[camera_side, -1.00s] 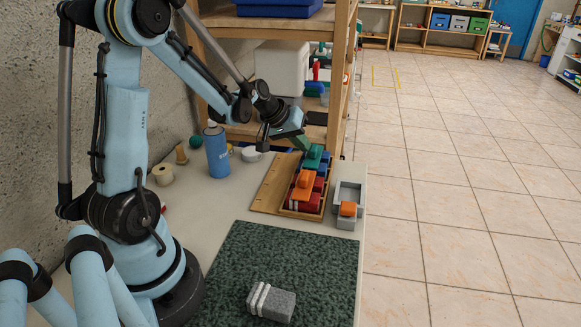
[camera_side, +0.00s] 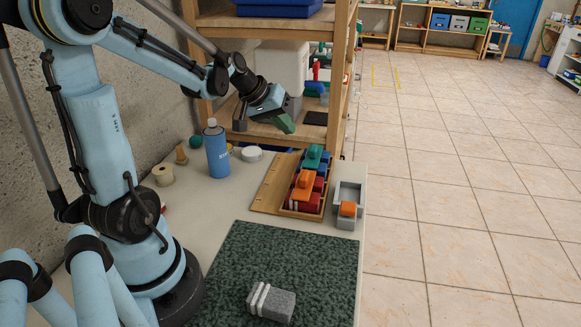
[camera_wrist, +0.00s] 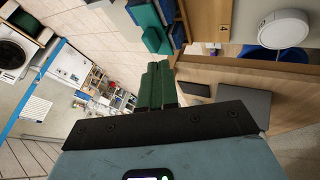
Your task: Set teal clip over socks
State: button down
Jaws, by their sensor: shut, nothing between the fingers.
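A teal clip-like piece (camera_side: 313,156) sits on dark blue pieces (camera_side: 322,169) at the far end of a wooden tray (camera_side: 285,209). The teal piece also shows at the top of the wrist view (camera_wrist: 155,38). Nearer in the tray, an orange piece (camera_side: 303,183) sits on red pieces with pale bands (camera_side: 300,202). I cannot tell for sure which pieces are the socks. My gripper (camera_side: 290,127), with green fingers, is shut and empty, raised above and behind the teal piece, apart from it. Its fingers show in the wrist view (camera_wrist: 157,85).
A grey holder (camera_side: 347,190) with an orange piece stands right of the tray, near the table edge. A grey white-banded bundle (camera_side: 271,302) lies on the dark green mat (camera_side: 250,250). A blue can (camera_side: 216,152) stands left of the tray. A wooden shelf (camera_side: 340,90) rises behind.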

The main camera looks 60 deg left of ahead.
jog(key=shift+v, duration=1.1)
jog(key=s+d+m, duration=0.3)
jog(key=d+m, duration=0.1)
jog(key=d, duration=0.5)
jog(key=s+d+m, duration=0.3)
jog(key=s+d, duration=0.1)
jog(key=d, duration=0.5)
jog(key=shift+d+m+y, duration=0.4)
jog(key=shift+s+f, duration=0.1)
jog(key=shift+f, duration=0.05)
